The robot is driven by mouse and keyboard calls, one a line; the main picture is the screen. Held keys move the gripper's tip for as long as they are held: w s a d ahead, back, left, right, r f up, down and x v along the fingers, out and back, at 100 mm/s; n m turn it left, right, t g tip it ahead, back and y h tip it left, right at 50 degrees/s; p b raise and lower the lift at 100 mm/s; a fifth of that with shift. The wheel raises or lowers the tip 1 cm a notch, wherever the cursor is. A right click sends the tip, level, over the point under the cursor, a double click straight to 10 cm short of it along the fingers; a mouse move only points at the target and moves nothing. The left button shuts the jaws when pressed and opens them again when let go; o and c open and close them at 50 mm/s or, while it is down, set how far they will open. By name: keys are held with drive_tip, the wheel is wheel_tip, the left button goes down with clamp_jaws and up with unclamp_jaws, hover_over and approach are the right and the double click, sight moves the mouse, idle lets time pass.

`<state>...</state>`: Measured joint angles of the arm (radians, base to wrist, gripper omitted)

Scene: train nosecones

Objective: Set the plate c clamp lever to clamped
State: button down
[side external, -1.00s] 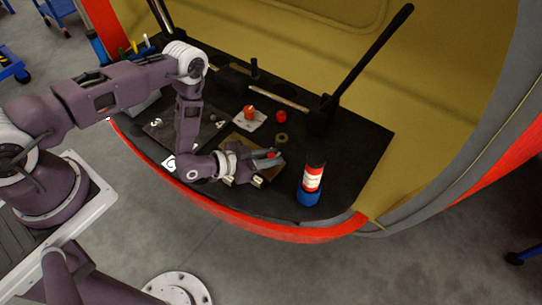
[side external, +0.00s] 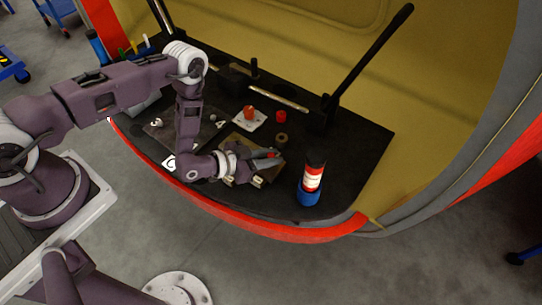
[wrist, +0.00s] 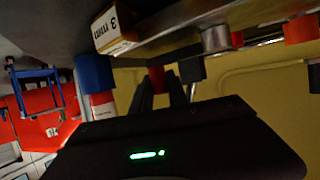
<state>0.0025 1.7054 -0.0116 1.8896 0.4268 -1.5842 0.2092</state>
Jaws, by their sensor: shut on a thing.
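My gripper (side external: 272,157) is low over the near part of the dark worktop, lying almost flat beside a brownish plate (side external: 238,141). Its fingers are shut on a small red part, which looks like the knob of a clamp lever (wrist: 156,77). In the wrist view my two dark fingers (wrist: 165,90) stand on either side of this red part. The lever's arm and its exact angle are hidden by my fingers. I cannot read which plate is c.
Behind are a red part on a white sheet (side external: 249,114), a red cap (side external: 281,116), a ring (side external: 281,139) and a tall black lever (side external: 370,57).

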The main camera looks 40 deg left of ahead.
drive_tip(key=shift+w, duration=0.1)
idle(0.3)
drive_tip(key=n+y, duration=0.1)
drive_tip(key=w+n+y, duration=0.1)
drive_tip(key=y, duration=0.1)
drive_tip(key=w+n+t+y, duration=0.1)
drive_tip(key=n, duration=0.1)
drive_tip(key=shift+w+a+y, duration=0.2)
drive_tip(key=shift+w+y, duration=0.05)
drive_tip(key=shift+y, duration=0.15)
drive_tip(key=w+n+y, duration=0.1)
drive_tip(key=a+n+y, duration=0.1)
drive_tip(key=n+y, duration=0.1)
drive_tip(key=w+n+y, duration=0.1)
drive_tip(key=y, duration=0.1)
drive_tip(key=shift+w+a+n, duration=0.3)
drive_tip(key=shift+n, duration=0.1)
drive_tip(key=a+n+g+y, duration=0.1)
drive_tip(key=y, duration=0.1)
drive_tip(key=w+n+y, duration=0.1)
drive_tip(key=n, duration=0.1)
drive_tip(key=shift+w+a+g+y, duration=0.15)
drive_tip(key=shift+a+g+y, duration=0.2)
drive_tip(key=shift+g+y, duration=0.05)
drive_tip(key=shift+w+a+n+g+y, duration=0.2)
drive_tip(key=shift+a+n+g+y, duration=0.35)
drive_tip(key=shift+n+y, duration=0.2)
drive_tip(key=shift+w+a+n+g+y, duration=0.15)
drive_tip(key=shift+a+n+g+y, duration=0.25)
drive_tip(key=shift+n+g+y, duration=0.35)
